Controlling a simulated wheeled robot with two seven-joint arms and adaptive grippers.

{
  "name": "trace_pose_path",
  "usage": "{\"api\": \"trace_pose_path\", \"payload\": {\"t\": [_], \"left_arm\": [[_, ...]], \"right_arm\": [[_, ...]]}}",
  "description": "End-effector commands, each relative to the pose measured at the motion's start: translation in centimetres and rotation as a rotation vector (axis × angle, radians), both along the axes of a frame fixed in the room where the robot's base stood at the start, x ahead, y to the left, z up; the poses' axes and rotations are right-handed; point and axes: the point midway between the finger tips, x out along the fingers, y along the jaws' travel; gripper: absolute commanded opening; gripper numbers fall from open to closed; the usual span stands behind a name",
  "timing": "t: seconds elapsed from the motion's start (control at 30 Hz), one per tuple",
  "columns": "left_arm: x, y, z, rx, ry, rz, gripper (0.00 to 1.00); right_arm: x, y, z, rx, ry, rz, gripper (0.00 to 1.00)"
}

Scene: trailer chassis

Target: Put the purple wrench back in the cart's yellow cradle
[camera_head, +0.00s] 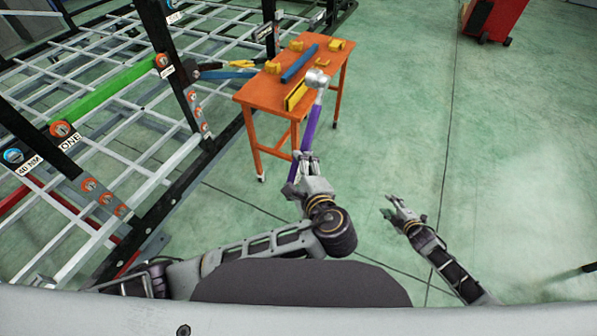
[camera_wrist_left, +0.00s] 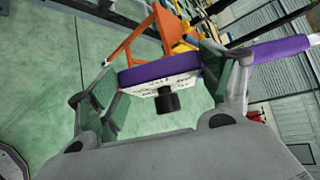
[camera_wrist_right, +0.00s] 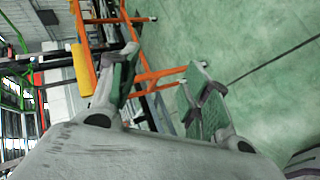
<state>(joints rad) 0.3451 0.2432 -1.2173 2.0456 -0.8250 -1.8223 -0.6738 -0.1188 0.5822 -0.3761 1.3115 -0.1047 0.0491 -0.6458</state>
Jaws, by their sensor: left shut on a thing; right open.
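The purple wrench (camera_head: 311,127) has a purple handle and a silver head. My left gripper (camera_head: 308,160) is shut on its handle and holds it in the air, head pointing away towards the cart. The handle also crosses between the fingers in the left wrist view (camera_wrist_left: 160,72), with a white label and a black knob. The orange cart (camera_head: 262,92) stands ahead. Yellow cradle pieces (camera_head: 297,45) are on its top, and the wrench head overlaps its right front edge in the head view. I cannot tell the height gap. My right gripper (camera_head: 396,206) is open and empty, right of the cart.
A blue bar-like tool (camera_head: 299,63) lies on the cart top. A long yellow piece (camera_head: 295,95) is at its front edge. The trailer chassis frame (camera_head: 165,100) fills the left. A red cabinet (camera_head: 494,18) stands far right.

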Motion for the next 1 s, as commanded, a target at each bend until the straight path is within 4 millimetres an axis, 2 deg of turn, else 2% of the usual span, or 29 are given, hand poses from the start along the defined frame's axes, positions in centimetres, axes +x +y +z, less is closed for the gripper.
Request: {"api": "trace_pose_path", "payload": {"t": [0.1, 0.27, 0.5, 0.67, 1.0], "left_arm": [[0.0, 0.0, 0.2, -0.002, -0.004, 0.000, 0.33], [0.0, 0.0, 0.2, -0.002, -0.004, 0.000, 0.33], [0.0, 0.0, 0.2, -0.002, -0.004, 0.000, 0.33], [0.0, 0.0, 0.2, -0.002, -0.004, 0.000, 0.33], [0.0, 0.0, 0.2, -0.002, -0.004, 0.000, 0.33]], "right_arm": [[-2.0, -0.5, -3.2, 0.050, 0.069, -0.074, 0.48], [-4.8, -1.2, -7.2, 0.113, 0.157, -0.171, 0.48], [-9.7, -1.5, -12.7, 0.201, 0.285, -0.316, 0.48], [-13.2, -1.2, -16.0, 0.254, 0.365, -0.410, 0.48], [-21.5, 0.0, -22.2, 0.354, 0.532, -0.607, 0.48]]}}
